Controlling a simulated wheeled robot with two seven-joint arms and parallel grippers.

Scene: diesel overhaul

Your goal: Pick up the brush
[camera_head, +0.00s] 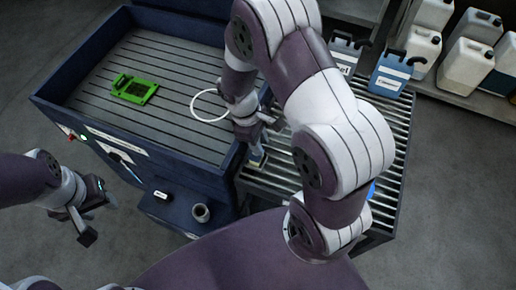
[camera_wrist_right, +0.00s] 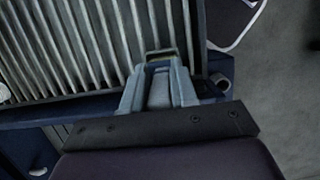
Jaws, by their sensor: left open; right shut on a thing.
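My right gripper (camera_head: 257,130) is shut on a slim grey-blue thing that looks like the brush (camera_head: 258,158), just right of the blue basin's wall. In the right wrist view the grey-blue body (camera_wrist_right: 159,90) sits between the two fingers, with a yellowish, dark-centred end (camera_wrist_right: 160,55) beyond the fingertips. It hangs over or close to the slats; whether it touches them cannot be told. My left gripper (camera_head: 100,215) is open and empty, at the lower left in front of the blue basin.
The blue basin (camera_head: 62,112) has a ribbed floor holding a green part (camera_head: 134,90) and a white ring (camera_head: 210,105). A roller rack (camera_head: 385,190) stands to its right, partly behind my right arm. Jugs (camera_head: 465,66) and a blue container (camera_head: 393,74) stand at the back right.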

